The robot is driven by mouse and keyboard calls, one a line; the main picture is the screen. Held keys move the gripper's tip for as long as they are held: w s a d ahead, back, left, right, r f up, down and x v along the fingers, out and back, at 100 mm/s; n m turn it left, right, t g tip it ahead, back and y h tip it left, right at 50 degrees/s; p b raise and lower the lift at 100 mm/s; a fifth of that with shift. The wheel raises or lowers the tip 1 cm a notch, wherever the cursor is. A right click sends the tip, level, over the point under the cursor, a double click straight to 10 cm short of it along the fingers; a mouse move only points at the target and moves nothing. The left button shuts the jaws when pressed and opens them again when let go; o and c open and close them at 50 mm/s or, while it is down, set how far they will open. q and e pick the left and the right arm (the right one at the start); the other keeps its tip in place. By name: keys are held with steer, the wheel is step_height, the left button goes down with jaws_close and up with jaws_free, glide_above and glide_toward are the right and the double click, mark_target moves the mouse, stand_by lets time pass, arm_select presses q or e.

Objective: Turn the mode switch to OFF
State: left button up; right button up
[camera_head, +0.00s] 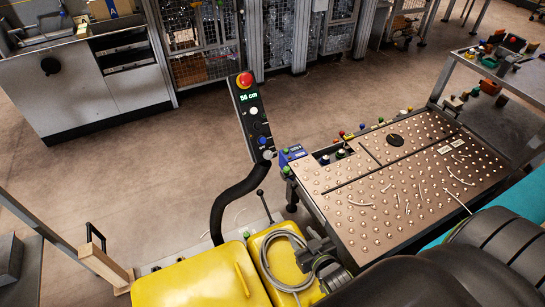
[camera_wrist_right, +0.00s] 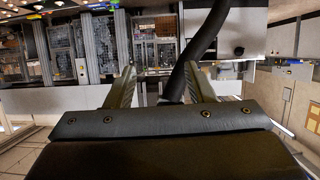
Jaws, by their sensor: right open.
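A dark control panel (camera_head: 256,120) stands tilted on a curved black post (camera_head: 228,203) left of the ball-top table. It carries a red emergency stop (camera_head: 244,80), a green display reading 56 cm, and a column of small controls below. A dark knob (camera_head: 258,126) among them may be the mode switch; its pointer and labels are too small to read. My right gripper (camera_head: 318,252) is low, right of the post and well apart from the panel. In the right wrist view my gripper (camera_wrist_right: 162,67) is open and empty, with the black post (camera_wrist_right: 197,52) beyond its fingers. My left gripper is out of view.
The ball-top table (camera_head: 370,214) stands at the right with small items along its far edge. Yellow housings (camera_head: 200,283) with a coiled grey cable (camera_head: 283,244) lie at the front. A thin lever (camera_head: 264,204) rises near the post. Floor beyond the panel is clear.

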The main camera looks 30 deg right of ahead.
steer(key=w+r+t, duration=0.3)
steer(key=r+t, duration=0.1)
steer(key=r, duration=1.2)
steer(key=b, duration=0.5)
glide_toward(269, 155)
steer(key=w, duration=0.2)
steer(key=w+b, duration=0.1)
steer(key=w, duration=0.4)
steer(key=shift+w+d+f+b, duration=0.2)
steer(key=shift+w+d+b, duration=0.1)
steer(key=shift+w, duration=0.55)
